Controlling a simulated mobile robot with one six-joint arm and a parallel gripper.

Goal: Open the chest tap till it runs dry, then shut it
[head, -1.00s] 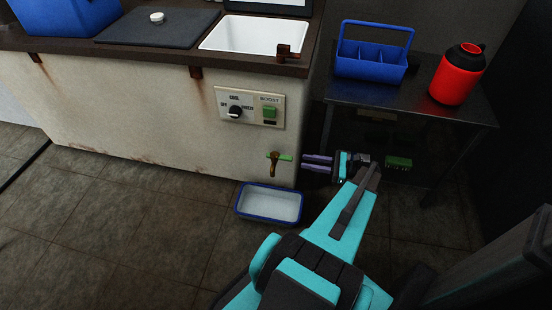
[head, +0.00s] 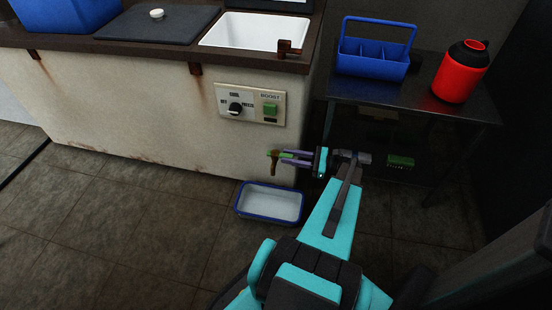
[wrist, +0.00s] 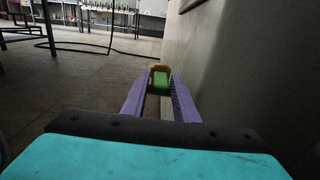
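The chest tap, a brown spout (head: 273,165) with a green lever (head: 274,153), sticks out low on the right of the pale chest's front. The lever lies sideways; no stream shows below the spout. My gripper (head: 284,157) reaches in from the right, its purple fingers at the lever. In the wrist view the green lever (wrist: 161,81) shows between the fingertips, with the brown tap body behind it. The fingers are apart, one on each side, and do not look closed on it. A blue-rimmed tray (head: 240,203) with a pale inside stands on the floor below.
The chest front (head: 130,120) carries a dial (head: 235,109) and a green boost switch (head: 269,109) above the tap. A dark side table (head: 420,103) at right holds a blue caddy (head: 371,68) and a red jug (head: 458,78). Tiled floor lies open at left.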

